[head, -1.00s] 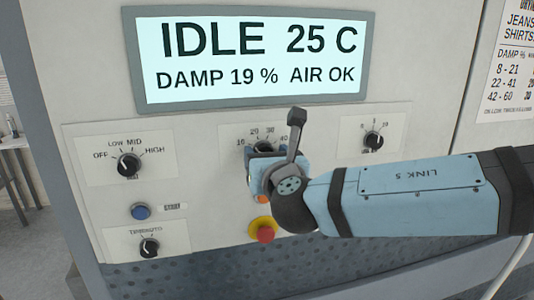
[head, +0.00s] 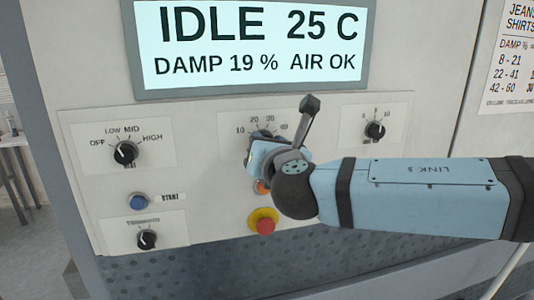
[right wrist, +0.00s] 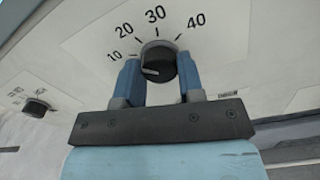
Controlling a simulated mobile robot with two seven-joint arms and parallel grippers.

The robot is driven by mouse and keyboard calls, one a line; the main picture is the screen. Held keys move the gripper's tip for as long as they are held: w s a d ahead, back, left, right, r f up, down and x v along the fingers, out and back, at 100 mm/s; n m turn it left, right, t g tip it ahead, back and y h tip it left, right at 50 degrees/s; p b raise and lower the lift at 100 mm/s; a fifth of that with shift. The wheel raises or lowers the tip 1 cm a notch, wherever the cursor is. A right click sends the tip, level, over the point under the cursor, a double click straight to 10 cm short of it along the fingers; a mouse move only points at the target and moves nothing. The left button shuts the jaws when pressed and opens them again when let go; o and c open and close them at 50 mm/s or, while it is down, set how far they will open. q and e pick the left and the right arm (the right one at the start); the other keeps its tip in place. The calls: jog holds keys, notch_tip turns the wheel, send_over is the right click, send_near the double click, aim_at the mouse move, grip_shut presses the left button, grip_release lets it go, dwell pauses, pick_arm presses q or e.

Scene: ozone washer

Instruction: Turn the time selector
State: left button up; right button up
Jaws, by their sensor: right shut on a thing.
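The time selector (right wrist: 157,58) is a round black knob on a white plate marked 10, 20, 30 and 40. Its pale pointer line aims left, a little below the 10 mark. My right gripper (right wrist: 156,75) has its two blue fingers on either side of the knob, shut on it. In the head view my right gripper (head: 260,148) covers most of the knob and the lower part of its plate. The display (head: 250,45) reads IDLE, 25 C, DAMP 19 %, AIR OK. My left gripper is not in view.
A heat knob (head: 125,152), a blue start button (head: 138,202) and another knob (head: 147,239) are at the left. A red stop button (head: 264,222) on a yellow base sits below my gripper. A small knob (head: 375,130) is to the right.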

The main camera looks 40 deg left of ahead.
jog(key=shift+m+b, duration=1.7)
jog(key=shift+m, duration=1)
jog(key=o, duration=0.9)
